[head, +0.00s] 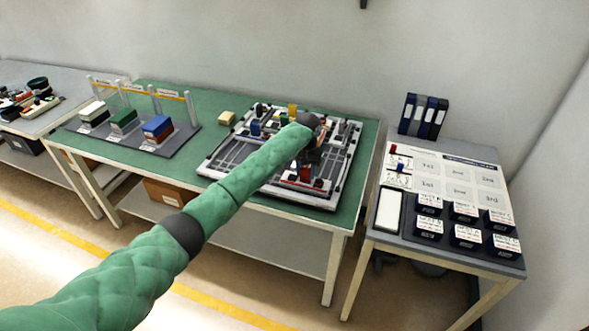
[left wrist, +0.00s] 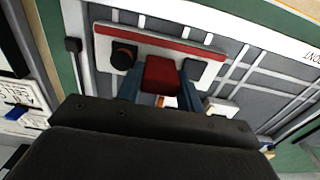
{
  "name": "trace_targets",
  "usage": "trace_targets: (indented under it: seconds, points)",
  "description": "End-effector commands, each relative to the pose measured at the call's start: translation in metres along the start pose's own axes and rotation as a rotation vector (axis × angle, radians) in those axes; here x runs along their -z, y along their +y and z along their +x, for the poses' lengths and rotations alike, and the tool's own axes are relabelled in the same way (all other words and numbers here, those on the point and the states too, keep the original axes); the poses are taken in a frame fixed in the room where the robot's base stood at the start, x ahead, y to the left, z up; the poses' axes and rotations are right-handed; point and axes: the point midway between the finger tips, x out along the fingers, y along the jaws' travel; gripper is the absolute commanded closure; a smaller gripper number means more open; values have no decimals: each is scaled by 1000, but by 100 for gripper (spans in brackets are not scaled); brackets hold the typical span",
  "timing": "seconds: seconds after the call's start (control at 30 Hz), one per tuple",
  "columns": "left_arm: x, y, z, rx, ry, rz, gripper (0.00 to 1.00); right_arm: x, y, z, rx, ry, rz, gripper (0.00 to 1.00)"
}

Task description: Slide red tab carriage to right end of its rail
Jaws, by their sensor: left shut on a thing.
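The red tab (left wrist: 160,74) sits between the two fingers of my left gripper (left wrist: 160,92) in the left wrist view, and the gripper is shut on it. A white plate with a red stripe (left wrist: 165,45) lies just behind the tab, with a black knob (left wrist: 124,54) and a dark square block beside it. In the head view my left gripper (head: 312,157) is over the right part of the grey rail board (head: 225,170). A red part (head: 305,174) shows near its front right, partly hidden. My right gripper is not in view.
The board lies on a green table (head: 240,96) with several coloured blocks standing on it. A tan block (head: 227,118) and a rack of coloured blocks (head: 150,142) are to the left. A side table (head: 388,240) with several dark boxes stands at the right.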

Motion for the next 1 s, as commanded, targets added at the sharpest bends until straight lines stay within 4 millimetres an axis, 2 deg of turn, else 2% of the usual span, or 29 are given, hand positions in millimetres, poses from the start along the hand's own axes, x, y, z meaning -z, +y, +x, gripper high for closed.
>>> trace_targets:
  seconds: [0.13, 0.47, 0.5, 0.6, 1.0]
  points:
    - [1, 7, -2, -1, 3, 0, 100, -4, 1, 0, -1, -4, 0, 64]
    - [1, 10, -2, -3, 3, 2, 100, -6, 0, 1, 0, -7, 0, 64]
    - [1, 10, -2, -3, 4, 2, 62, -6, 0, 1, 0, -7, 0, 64]
    - [1, 10, -1, -2, 3, 2, 42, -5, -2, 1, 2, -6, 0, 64]
    - [1, 8, -5, -1, 3, 1, 42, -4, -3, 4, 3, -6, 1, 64]
